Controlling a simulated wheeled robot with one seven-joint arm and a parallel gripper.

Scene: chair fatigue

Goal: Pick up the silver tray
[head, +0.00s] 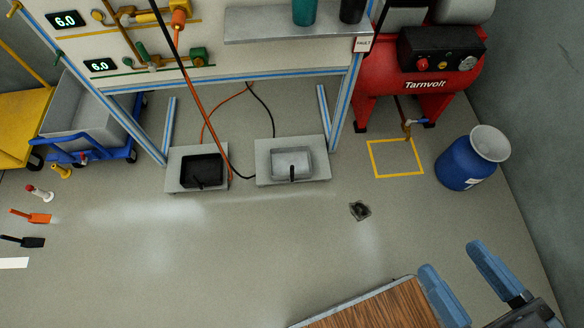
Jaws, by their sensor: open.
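The silver tray (280,163) is a small, shallow rectangular pan in the head view. It rests on the right-hand light grey slab on the floor, under the front of the workbench. A short black piece lies across its front side. My gripper (448,253) is at the lower right, with two blue fingers spread apart and nothing visible between them. It appears well to the right of the tray and nearer to me, not touching it. Part of my gripper is cut off by the picture's edge.
A black tray (201,170) sits on the slab to the left, with an orange hose and a dark cable nearby. A wood-topped table (375,310) is at the bottom. A red compressor (430,75) and blue drum (466,168) stand right. Open floor lies before the slabs.

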